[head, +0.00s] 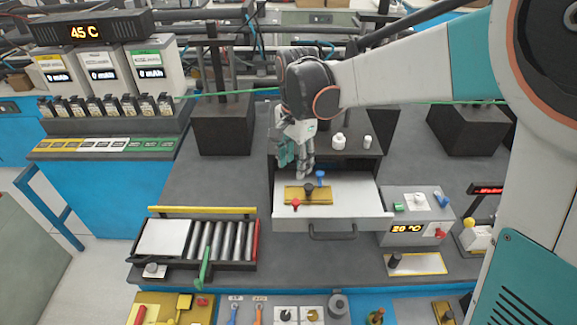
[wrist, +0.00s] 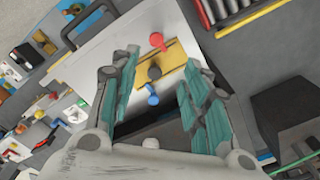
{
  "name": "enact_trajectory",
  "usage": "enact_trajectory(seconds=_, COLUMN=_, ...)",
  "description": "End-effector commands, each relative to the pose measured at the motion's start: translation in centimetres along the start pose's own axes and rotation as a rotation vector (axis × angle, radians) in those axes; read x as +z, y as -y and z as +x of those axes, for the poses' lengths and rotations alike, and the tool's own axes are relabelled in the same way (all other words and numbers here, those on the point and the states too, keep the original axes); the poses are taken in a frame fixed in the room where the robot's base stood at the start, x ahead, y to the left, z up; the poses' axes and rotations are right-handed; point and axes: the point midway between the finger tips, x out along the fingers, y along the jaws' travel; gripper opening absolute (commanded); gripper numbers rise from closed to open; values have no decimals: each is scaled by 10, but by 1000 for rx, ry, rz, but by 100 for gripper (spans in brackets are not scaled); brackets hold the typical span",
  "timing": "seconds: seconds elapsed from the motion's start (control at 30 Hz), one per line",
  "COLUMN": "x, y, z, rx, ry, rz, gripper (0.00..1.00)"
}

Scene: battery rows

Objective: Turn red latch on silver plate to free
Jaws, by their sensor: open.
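A small red latch (head: 296,204) sits at the front left corner of a yellow plate (head: 293,193) on the pale silver surface (head: 345,210) of an open drawer. The latch also shows in the wrist view (wrist: 157,40), beyond the fingertips. A dark knob (head: 308,188) stands mid-plate and a blue latch (head: 320,178) is at its back right. My gripper (head: 294,172) is open and empty, pointing down above the back left of the drawer, apart from the red latch. In the wrist view, its teal-padded fingers (wrist: 158,72) are spread either side of the blue latch and dark knob.
A roller tray (head: 207,240) lies left of the drawer. A grey box (head: 414,214) with a lit display stands to its right. Small white bottles (head: 338,141) stand on the cabinet top behind. Dark blocks with posts (head: 222,125) stand further back.

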Motion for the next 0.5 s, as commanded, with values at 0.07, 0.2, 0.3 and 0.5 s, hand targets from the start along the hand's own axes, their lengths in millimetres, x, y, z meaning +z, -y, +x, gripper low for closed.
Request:
enact_trajectory(seconds=0.07, x=1, y=1, z=3, rx=6, ry=2, rz=9, gripper=43)
enact_trajectory(seconds=0.2, x=1, y=1, z=18, rx=6, ry=3, rz=10, gripper=43)
enact_trajectory(seconds=0.3, x=1, y=1, z=35, rx=5, ry=2, rz=9, gripper=43)
enact_trajectory(seconds=0.5, x=1, y=1, z=75, rx=5, ry=2, rz=9, gripper=43)
